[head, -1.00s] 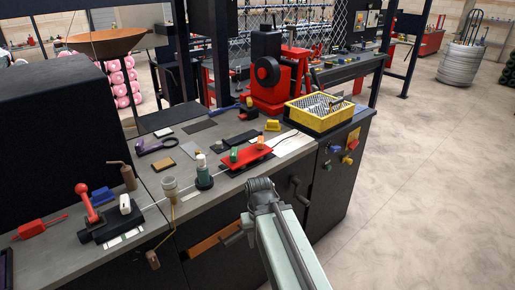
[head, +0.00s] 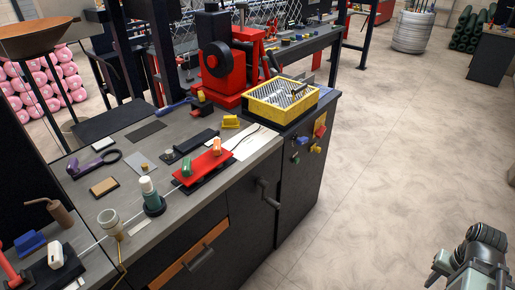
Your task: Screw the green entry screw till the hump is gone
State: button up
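The green entry screw (head: 187,169) stands at the left end of a red plate (head: 204,166) on the workbench. An orange screw (head: 217,147) stands at the plate's right end. A thin pale wire (head: 90,246) runs along the bench top toward the plate's left side; no hump can be made out at this size. My gripper (head: 482,250) is in the lower right corner, over the floor, well away from the bench and the screw. Its fingers are not clear enough to show whether they are open or shut.
A teal-and-white bottle (head: 151,197) and a beige cup (head: 110,223) stand left of the plate. A yellow crate (head: 283,100) sits at the bench's right end, near a red machine (head: 222,60). A crank handle (head: 268,195) juts from the bench front.

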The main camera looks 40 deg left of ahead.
aim_at(186, 168)
jog(key=z, duration=0.25)
jog(key=i, duration=0.3)
jog(key=u, duration=2.35)
